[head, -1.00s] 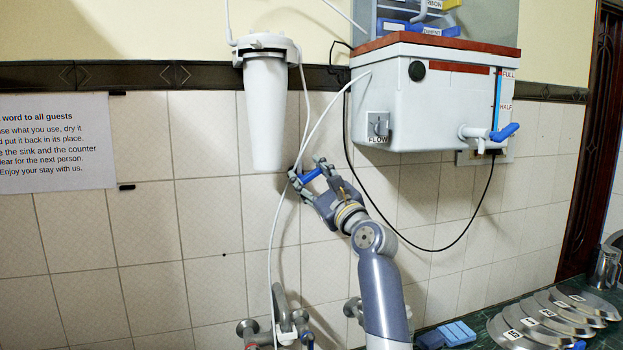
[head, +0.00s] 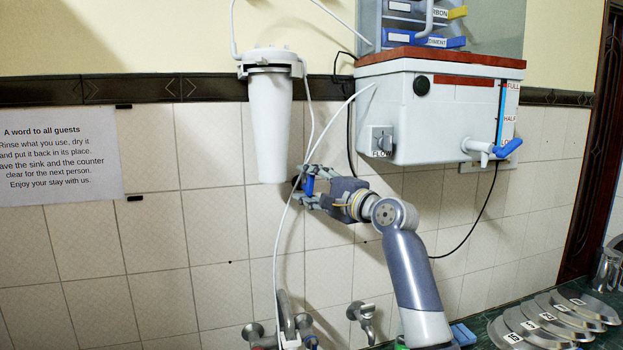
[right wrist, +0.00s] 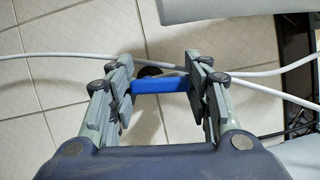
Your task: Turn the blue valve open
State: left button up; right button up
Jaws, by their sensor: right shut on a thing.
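The blue valve handle (head: 309,186) is a small bar on the thin white tube, just below and right of the white filter housing (head: 269,120). My right gripper (head: 306,187) reaches it from the right and is shut on it, one finger above and one below in the head view. In the right wrist view the blue valve handle (right wrist: 160,86) spans the gap between both fingertips of my right gripper (right wrist: 160,85). A dark round part shows just behind the handle. The handle stands nearly upright in the head view. My left gripper is not in view.
A white tank (head: 440,115) with a blue-handled tap (head: 492,150) hangs on the wall above my right arm. A black cable loops below it. Metal taps (head: 365,318) are low on the wall. Steel lids (head: 545,325) lie on the counter at right.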

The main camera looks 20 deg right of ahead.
jog(key=shift+r+n+g+p, duration=0.25)
jog(key=shift+n+p, duration=0.2)
jog(key=shift+n, duration=0.35)
jog(key=o, duration=1.1)
jog(key=shift+w+f, duration=0.15)
jog(key=shift+f, duration=0.05)
jog(key=shift+s, duration=0.2)
jog(key=v, duration=1.1)
jog(key=shift+s+d+r, duration=0.1)
jog(key=shift+s+d, duration=0.1)
jog(key=shift+s, duration=0.1)
